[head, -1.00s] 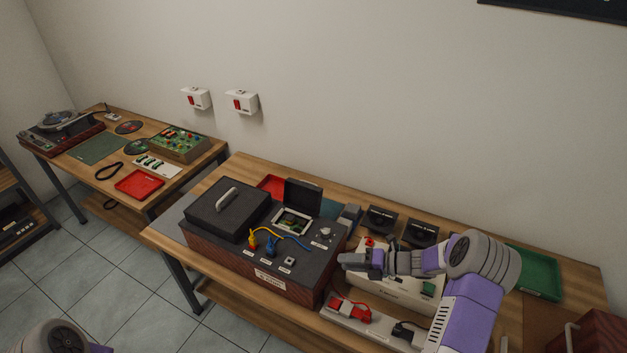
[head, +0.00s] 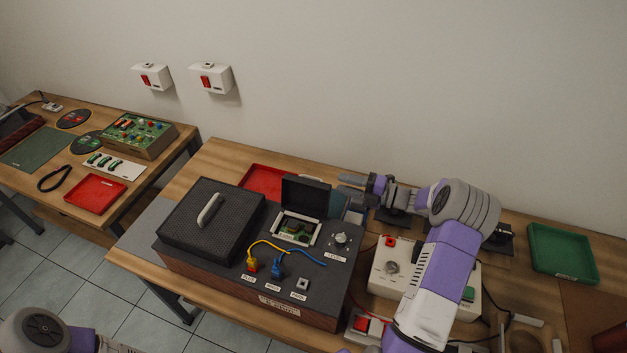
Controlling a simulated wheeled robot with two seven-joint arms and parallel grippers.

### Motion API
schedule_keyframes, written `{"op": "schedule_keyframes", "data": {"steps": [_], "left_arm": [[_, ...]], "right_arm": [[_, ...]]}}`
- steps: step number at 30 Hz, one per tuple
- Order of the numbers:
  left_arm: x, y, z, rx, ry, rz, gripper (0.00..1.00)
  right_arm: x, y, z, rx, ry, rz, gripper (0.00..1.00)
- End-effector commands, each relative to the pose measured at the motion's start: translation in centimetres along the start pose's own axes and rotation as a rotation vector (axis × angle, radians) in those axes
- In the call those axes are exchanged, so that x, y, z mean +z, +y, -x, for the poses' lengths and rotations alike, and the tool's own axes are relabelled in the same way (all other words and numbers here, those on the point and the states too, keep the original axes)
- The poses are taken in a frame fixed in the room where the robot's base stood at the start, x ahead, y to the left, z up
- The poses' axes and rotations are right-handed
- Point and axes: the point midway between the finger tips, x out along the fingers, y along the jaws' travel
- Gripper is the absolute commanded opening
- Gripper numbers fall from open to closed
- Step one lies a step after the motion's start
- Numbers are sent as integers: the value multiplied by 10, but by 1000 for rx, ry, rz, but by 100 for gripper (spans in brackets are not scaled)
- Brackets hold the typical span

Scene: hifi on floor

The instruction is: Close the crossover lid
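The crossover lid (head: 306,196) is a small dark panel standing raised at the back of an opening in the top of the dark speaker box (head: 215,262). Below it, a pale-framed recess (head: 297,229) shows a green circuit board. My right gripper (head: 343,185) is to the right of the lid, near its height in the picture, with its fingers pointing left. The fingers look parted with nothing between them, and appear apart from the lid. Of my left arm only a rounded link shows at the bottom left; its gripper is out of view.
A black grille panel with a pale handle (head: 209,210) lies on the box, left of the recess. Yellow and blue cables (head: 277,262) and a knob (head: 341,240) are in front and right. A white device (head: 388,272) stands under my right arm. A red tray (head: 264,180) lies behind.

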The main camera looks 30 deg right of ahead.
Motion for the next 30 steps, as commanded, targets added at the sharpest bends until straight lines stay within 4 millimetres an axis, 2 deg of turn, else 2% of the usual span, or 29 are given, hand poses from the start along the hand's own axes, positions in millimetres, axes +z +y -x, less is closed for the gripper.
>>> {"op": "schedule_keyframes", "data": {"steps": [1,6,11,21,30], "left_arm": [[-1,-4,-10,0,1,0,44],[-2,-7,-18,0,2,0,44],[-2,-7,-20,0,2,0,44],[-2,-9,-24,0,2,0,44],[-2,-9,-25,0,2,0,44]], "right_arm": [[0,-11,0,0,1,0,38],[1,-20,-2,0,2,1,38],[1,-19,-17,1,4,1,38],[0,-19,-67,1,3,0,38],[1,-19,-77,0,2,1,38]]}}
